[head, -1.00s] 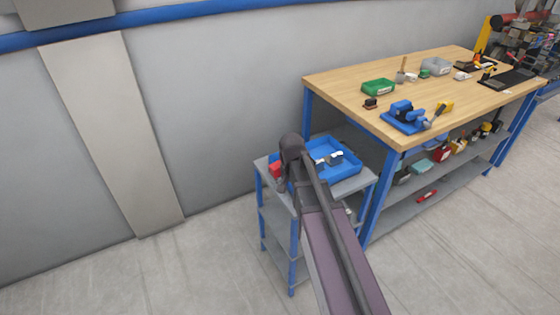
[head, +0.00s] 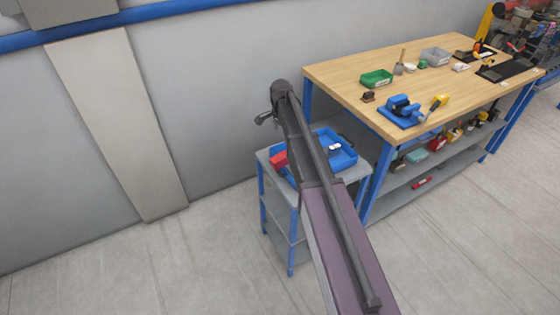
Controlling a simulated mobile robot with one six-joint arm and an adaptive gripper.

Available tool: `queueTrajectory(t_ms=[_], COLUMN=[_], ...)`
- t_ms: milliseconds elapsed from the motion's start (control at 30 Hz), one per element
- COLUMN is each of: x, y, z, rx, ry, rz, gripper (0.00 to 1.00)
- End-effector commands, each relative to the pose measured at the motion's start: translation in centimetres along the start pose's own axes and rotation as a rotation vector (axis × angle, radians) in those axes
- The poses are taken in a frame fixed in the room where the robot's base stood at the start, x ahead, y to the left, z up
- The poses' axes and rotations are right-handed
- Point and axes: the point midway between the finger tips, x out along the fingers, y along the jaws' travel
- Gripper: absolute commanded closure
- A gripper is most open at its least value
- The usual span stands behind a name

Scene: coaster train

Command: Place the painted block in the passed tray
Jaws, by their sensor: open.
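My gripper (head: 265,118) is at the end of my raised arm, above and left of the small cart, with its fingers to the left. It looks empty. A green tray (head: 377,78) sits on the wooden workbench, right of my gripper; no label is readable. A blue tray (head: 345,164) on the cart is partly hidden by my arm and holds small white and dark pieces (head: 335,148). A red object (head: 278,160) is at the blue tray's left side. A small dark brown block (head: 367,96) lies near the green tray. I cannot tell which piece is the painted block.
The workbench (head: 340,76) also carries a blue fixture with a yellow-handled tool (head: 402,108), a grey bin (head: 436,56) and dark mats. The grey cart (head: 352,174) stands against its left end. A wall is behind; the floor at left is clear.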

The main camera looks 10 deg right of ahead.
Motion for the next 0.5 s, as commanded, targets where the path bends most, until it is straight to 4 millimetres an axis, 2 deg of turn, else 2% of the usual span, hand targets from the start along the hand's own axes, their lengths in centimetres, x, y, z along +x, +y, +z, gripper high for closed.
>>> queueTrajectory(t_ms=[233,500], x=[0.7,2.7], y=[0.0,0.1], z=[0.0,-0.1], rx=[-0.001,-0.001], ry=[0.0,0.0], rz=[0.0,0.0], gripper=[0.03,0.03])
